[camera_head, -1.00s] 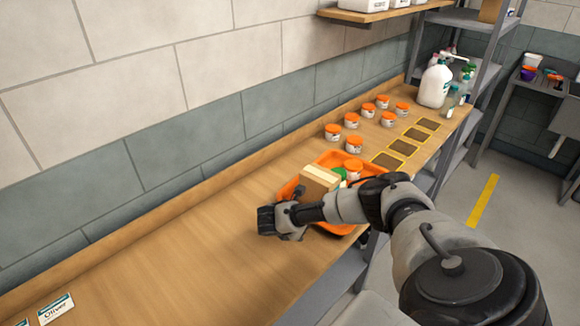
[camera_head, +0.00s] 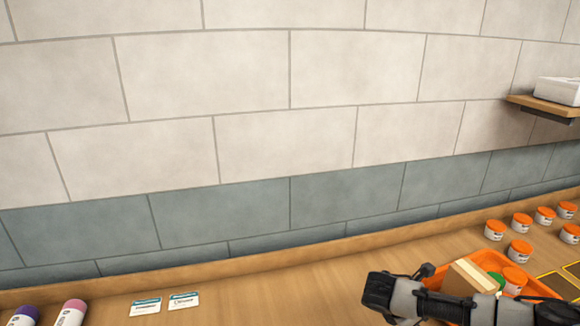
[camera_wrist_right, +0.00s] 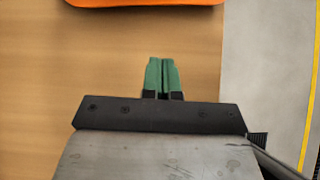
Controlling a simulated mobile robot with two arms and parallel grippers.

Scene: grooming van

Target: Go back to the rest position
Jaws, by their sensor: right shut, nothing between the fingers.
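My right gripper (camera_head: 380,292) shows at the lower right of the head view, over the wooden counter in front of the orange tray. In the right wrist view its green fingertips (camera_wrist_right: 162,74) are together with nothing between them. Bare counter lies under them. My left gripper is in neither view.
The tray's edge also shows in the right wrist view (camera_wrist_right: 150,3). Several jars (camera_head: 520,250) stand behind it. Two name cards (camera_head: 184,300) and two bottles (camera_head: 70,313) are at left. The counter (camera_head: 280,295) between is clear.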

